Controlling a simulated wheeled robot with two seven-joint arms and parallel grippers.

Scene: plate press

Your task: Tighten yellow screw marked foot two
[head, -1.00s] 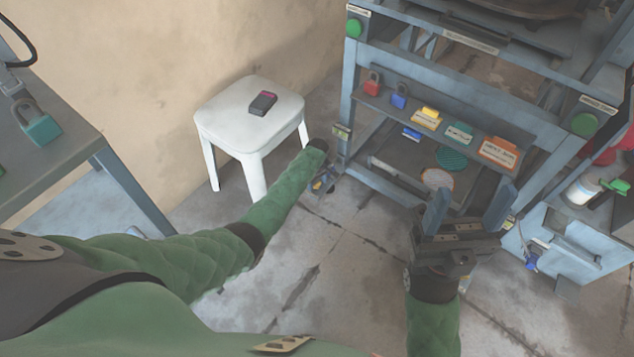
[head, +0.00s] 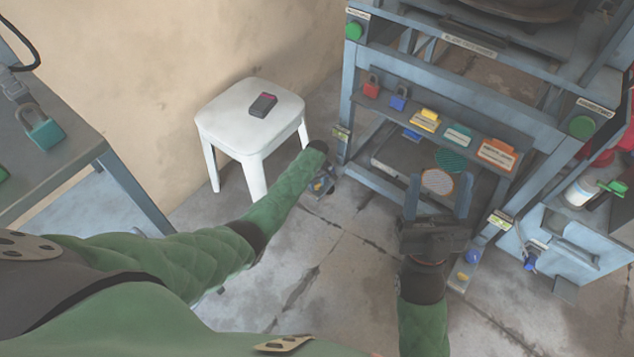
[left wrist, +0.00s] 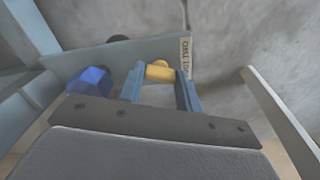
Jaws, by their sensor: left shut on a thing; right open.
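The yellow screw (left wrist: 160,70) shows in the left wrist view between the two fingers of my left gripper (left wrist: 159,84), which is shut on it. A label (left wrist: 186,58) stands beside it on the grey foot plate; it appears upside down and seems to read foot two. In the head view my left gripper (head: 322,184) is low at the near left foot of the press frame, largely hidden by my forearm. My right gripper (head: 438,187) is open and empty in front of the frame's lower shelf.
A blue knob (left wrist: 90,83) is close left of my left gripper. A white stool (head: 250,130) with a dark device (head: 263,104) stands left of the press frame (head: 350,90). Padlocks and labelled blocks line its shelf. Floor between is clear.

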